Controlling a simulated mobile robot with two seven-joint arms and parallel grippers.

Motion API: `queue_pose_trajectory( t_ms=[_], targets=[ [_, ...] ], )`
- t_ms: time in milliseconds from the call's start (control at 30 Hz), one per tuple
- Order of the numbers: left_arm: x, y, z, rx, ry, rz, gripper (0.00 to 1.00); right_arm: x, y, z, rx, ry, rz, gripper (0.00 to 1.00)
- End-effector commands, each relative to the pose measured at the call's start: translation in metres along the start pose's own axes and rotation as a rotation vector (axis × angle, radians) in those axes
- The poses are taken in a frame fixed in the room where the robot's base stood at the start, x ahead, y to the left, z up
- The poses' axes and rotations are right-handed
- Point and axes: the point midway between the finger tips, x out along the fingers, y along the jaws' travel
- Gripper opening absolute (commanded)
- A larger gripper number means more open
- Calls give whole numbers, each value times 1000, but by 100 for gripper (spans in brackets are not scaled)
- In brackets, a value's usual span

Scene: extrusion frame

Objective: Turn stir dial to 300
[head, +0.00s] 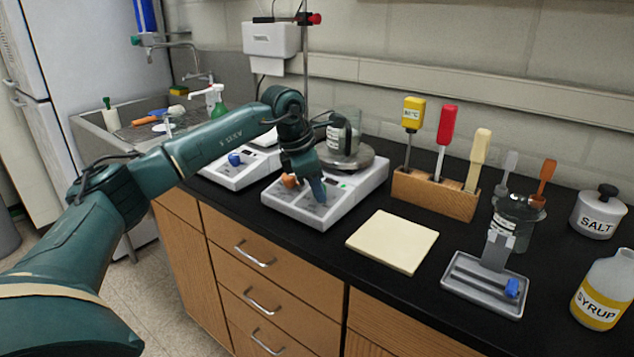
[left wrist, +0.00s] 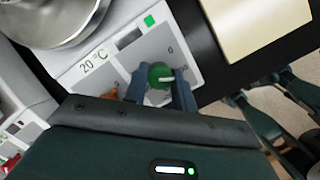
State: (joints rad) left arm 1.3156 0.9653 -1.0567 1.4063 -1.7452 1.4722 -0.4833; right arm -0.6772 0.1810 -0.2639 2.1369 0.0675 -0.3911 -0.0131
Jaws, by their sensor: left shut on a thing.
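The hotplate stirrer (head: 330,208) is a white box with a round metal plate and a sloped front panel. In the left wrist view its panel (left wrist: 185,55) carries a green dial (left wrist: 160,73) with a pale pointer mark, a printed 0 and a "20 °C" display. An orange dial (head: 290,181) sits beside it; it is partly covered by my finger in the left wrist view (left wrist: 107,91). My left gripper (head: 318,192) points down at the panel. In the left wrist view its blue-grey fingers (left wrist: 160,88) are shut on the green dial's sides. The right gripper is not seen.
A glass beaker (head: 344,135) stands on the plate. A second white device with a blue knob (head: 235,159) is at left. A cream pad (head: 393,241) lies at right, before a wooden tool block (head: 435,193). The black counter's front edge is close.

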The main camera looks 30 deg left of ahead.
Motion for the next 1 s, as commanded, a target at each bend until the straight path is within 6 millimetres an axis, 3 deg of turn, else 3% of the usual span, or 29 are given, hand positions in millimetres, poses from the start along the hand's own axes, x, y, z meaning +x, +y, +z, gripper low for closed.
queue_pose_trajectory(
  t_ms=[500,533,767,1000],
  targets=[
    [0,0,1,17,-2,-3,4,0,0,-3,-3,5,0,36],
    [0,0,1,17,-2,-3,29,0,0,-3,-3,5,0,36],
    [0,0,0,16,-1,-3,48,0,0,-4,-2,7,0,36],
    [-1,0,0,16,-1,-3,48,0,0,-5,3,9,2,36]
  ],
)
